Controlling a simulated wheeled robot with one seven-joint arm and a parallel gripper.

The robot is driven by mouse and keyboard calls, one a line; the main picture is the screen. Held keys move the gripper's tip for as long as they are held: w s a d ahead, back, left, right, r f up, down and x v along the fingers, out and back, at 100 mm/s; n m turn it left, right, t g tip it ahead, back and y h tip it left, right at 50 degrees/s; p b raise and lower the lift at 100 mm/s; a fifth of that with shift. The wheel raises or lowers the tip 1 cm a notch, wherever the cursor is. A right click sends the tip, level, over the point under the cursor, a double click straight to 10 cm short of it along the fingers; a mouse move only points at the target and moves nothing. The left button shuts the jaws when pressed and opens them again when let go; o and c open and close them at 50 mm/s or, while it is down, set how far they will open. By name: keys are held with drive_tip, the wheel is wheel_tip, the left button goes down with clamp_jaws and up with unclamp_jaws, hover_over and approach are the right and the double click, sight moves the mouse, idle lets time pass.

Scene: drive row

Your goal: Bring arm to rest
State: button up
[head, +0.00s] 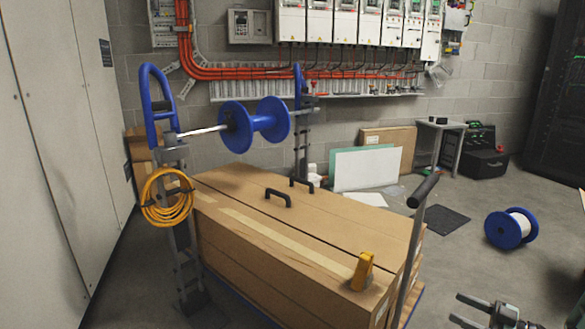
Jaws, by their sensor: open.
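My gripper (457,309) shows at the bottom right edge of the head view, low in the picture. Its two fingers point left and stand apart, with nothing between them. Only the end of my arm shows; the rest is outside the picture. Bare grey floor appears around the fingers. The large cardboard box (300,235) is to the left of my gripper, with the cart's grey upright handle (414,235) between them in the picture.
A yellow tool (363,270) stands on the box. A blue reel (256,122) sits on a bar above it, with a yellow cable coil (167,197) at left. A blue and white spool (511,228) lies on the floor at right. Grey cabinets (55,150) line the left.

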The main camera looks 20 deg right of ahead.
drive_tip(key=n+g+h, duration=0.1)
drive_tip(key=g+h, duration=0.4)
drive_tip(key=g, duration=0.2)
approach(369, 262)
drive_tip(key=x, duration=0.4)
drive_tip(key=shift+s+a, duration=0.1)
drive_tip(key=shift+a, duration=0.2)
drive_tip(key=s+a+r+g+h, duration=0.2)
drive_tip(key=s+a+r, duration=0.35)
drive_tip(key=a, duration=0.35)
drive_tip(key=s+a+r+g+h, duration=0.2)
drive_tip(key=s+a+r, duration=0.3)
drive_tip(key=a, duration=0.5)
drive_tip(key=s+a+r+g+p, duration=0.1)
drive_tip(key=s+a+r+g, duration=0.15)
drive_tip(key=s, duration=0.85)
drive_tip(key=s+a+r+g, duration=0.2)
drive_tip(key=s+a, duration=0.2)
drive_tip(key=s, duration=0.6)
wheel_tip(369, 262, up, 25)
drive_tip(key=p, duration=2.5)
drive_tip(key=shift+p, duration=0.3)
drive_tip(key=shift+w+t, duration=0.1)
drive_tip(key=shift+t, duration=0.15)
